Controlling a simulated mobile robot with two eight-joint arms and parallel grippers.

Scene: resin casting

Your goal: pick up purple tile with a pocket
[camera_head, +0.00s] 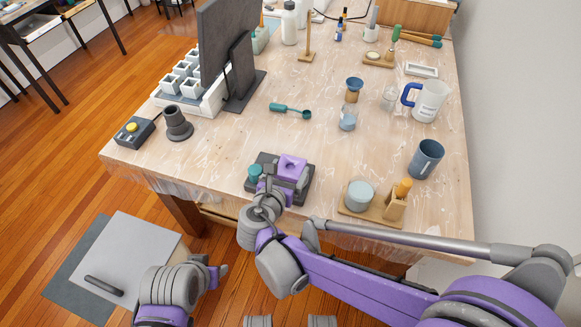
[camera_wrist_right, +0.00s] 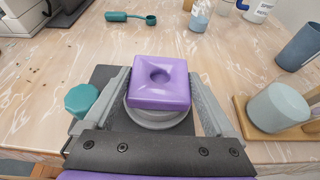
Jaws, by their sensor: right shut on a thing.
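The purple tile (camera_head: 292,167) is a rounded square block with a round pocket in its top. It sits on the dark scale-like base near the table's front edge. The right wrist view shows the tile (camera_wrist_right: 160,82) above a round grey disc (camera_wrist_right: 158,115). My right gripper (camera_head: 282,181) is shut on the tile, one finger on each side; its fingers flank the tile in the wrist view (camera_wrist_right: 162,98). The fingertips' contact is partly hidden. My left gripper (camera_head: 219,271) is low at the front, off the table; its jaw opening is unclear.
A teal knob (camera_wrist_right: 82,100) is beside the left finger. A wooden stand (camera_head: 372,208) with a pale cup (camera_head: 359,195) is to the right. The table between is mostly clear.

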